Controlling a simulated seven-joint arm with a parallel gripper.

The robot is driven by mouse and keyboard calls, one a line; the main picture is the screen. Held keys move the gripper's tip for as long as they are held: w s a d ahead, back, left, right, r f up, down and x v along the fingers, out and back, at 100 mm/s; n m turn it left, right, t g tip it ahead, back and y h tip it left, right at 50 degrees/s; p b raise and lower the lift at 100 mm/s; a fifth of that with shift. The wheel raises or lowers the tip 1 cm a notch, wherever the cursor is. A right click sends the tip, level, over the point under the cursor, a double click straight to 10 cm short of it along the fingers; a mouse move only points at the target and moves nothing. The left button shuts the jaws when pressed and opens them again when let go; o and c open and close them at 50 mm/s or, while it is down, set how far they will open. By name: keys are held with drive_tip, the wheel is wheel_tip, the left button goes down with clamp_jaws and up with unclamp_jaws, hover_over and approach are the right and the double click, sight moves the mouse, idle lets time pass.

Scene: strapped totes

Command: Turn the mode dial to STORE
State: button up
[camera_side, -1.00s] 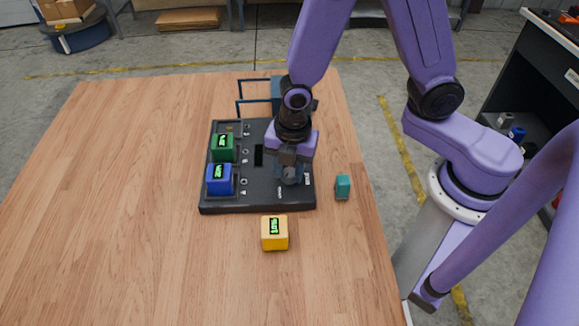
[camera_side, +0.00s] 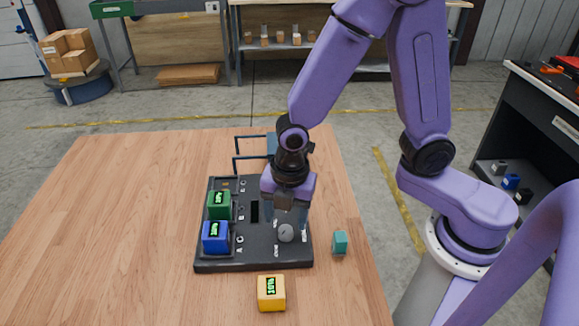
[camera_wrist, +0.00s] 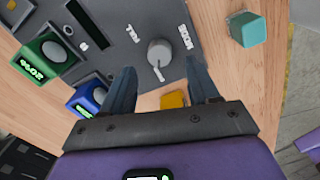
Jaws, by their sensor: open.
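The mode dial is a round grey knob (camera_side: 286,233) on the right part of a dark panel (camera_side: 222,262). In the wrist view the dial (camera_wrist: 159,54) has a pointer tab aimed toward the bottom of the picture.
A green cube (camera_side: 219,205) and a blue cube (camera_side: 215,237) sit in the panel's left slots. A yellow cube (camera_side: 271,292) stands in front on the table, a teal block (camera_side: 340,242) to the right. The table's left side is clear.

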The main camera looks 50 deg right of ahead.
sight(290, 231)
wheel_tip(290, 231, up, 14)
drive_tip(key=shift+s+d+f, duration=0.15)
drive_tip(key=shift+s+f, duration=0.05)
drive_tip(key=shift+s, duration=0.15)
idle(0.4)
drive_tip(key=s+d+f+m, duration=0.3)
drive_tip(key=s+d+m, duration=0.7)
drive_tip(key=s, duration=0.4)
drive_tip(key=shift+d+m, duration=0.4)
drive_tip(key=shift+d, duration=0.15)
